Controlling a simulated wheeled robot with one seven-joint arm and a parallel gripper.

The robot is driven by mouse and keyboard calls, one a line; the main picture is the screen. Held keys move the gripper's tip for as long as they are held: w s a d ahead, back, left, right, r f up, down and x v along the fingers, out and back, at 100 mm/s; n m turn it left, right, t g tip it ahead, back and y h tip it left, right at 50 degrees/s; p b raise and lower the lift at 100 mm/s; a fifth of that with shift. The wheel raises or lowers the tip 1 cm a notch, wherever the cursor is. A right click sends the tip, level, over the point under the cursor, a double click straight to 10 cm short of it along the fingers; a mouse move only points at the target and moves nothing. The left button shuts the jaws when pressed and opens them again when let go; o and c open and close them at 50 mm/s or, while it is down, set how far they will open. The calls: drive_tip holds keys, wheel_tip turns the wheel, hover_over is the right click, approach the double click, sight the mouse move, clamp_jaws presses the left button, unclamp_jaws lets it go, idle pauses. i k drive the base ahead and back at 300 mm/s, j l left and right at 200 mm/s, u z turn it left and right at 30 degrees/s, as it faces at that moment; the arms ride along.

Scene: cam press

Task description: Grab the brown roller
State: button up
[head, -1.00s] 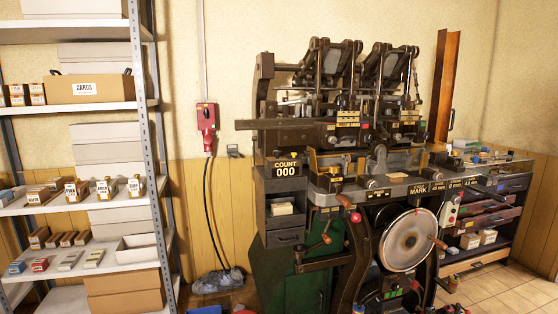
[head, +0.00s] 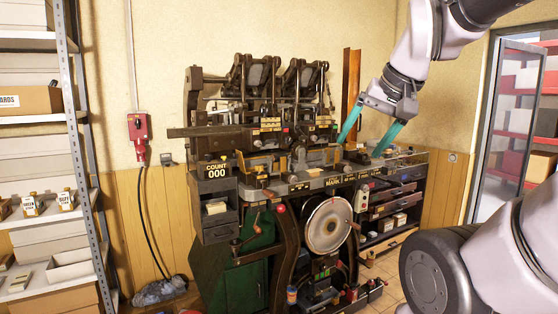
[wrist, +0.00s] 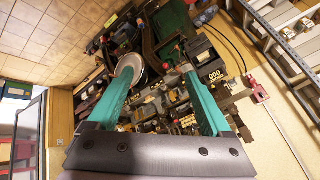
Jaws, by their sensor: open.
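I cannot make out a brown roller for certain in either view. The dark press machine (head: 262,185) stands against the wall in the head view, with brown and dark parts too small to tell apart. My gripper (head: 359,148) hangs at the press's upper right, its two teal fingers spread wide and pointing down. In the wrist view my gripper (wrist: 160,62) is open with nothing between the fingers, and the press lies beyond them, tilted in the picture.
A metal shelf (head: 85,150) with boxes stands at the left. A red switch box (head: 138,127) is on the wall. A round metal wheel (head: 326,226) sits at the press front. A bench with drawers (head: 392,205) is right of it. An open doorway shows at far right.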

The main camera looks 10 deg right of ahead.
sight(276, 158)
drive_tip(key=i+j, duration=0.65)
drive_tip(key=i, duration=0.3)
drive_tip(key=i+j, duration=0.35)
drive_tip(key=i+j+u, duration=0.05)
drive_tip(key=i, duration=0.05)
